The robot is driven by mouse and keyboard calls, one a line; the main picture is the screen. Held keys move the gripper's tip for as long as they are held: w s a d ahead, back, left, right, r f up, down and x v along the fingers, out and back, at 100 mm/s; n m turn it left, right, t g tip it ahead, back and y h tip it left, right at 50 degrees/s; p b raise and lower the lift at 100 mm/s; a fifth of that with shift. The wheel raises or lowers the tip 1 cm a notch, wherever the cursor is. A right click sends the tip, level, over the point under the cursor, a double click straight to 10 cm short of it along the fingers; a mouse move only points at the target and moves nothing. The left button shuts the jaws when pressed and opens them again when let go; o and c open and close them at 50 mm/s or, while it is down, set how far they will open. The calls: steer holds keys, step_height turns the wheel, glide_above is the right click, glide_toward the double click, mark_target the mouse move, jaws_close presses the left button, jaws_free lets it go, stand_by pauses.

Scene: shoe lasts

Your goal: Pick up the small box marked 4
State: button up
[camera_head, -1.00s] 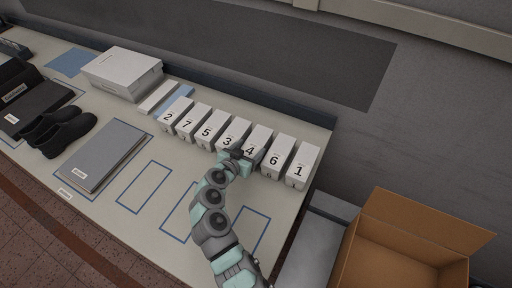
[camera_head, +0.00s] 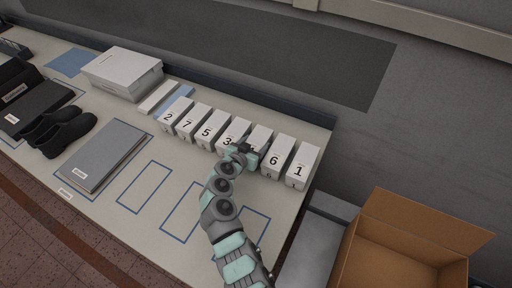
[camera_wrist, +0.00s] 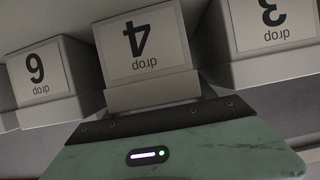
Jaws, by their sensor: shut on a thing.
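The small white box marked 4 (camera_head: 262,133) is in the row of numbered boxes, between those marked 3 and 6. My gripper (camera_head: 246,152) is shut on it at its front and covers most of its number in the head view. In the wrist view the box marked 4 (camera_wrist: 146,48) is right in front of my gripper, its number and the word "drop" upside down. There it looks nearer than its neighbours. Whether its base touches the table cannot be made out.
The box marked 3 (camera_head: 232,133) and the box marked 6 (camera_head: 279,152) stand close on either side. Box 1 (camera_head: 300,168) ends the row on the right. An open cardboard box (camera_head: 400,245) is at lower right. Blue outlined table spaces in front are bare.

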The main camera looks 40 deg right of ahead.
steer(key=c, duration=0.5)
steer(key=shift+r, duration=0.15)
steer(key=shift+c, duration=0.2)
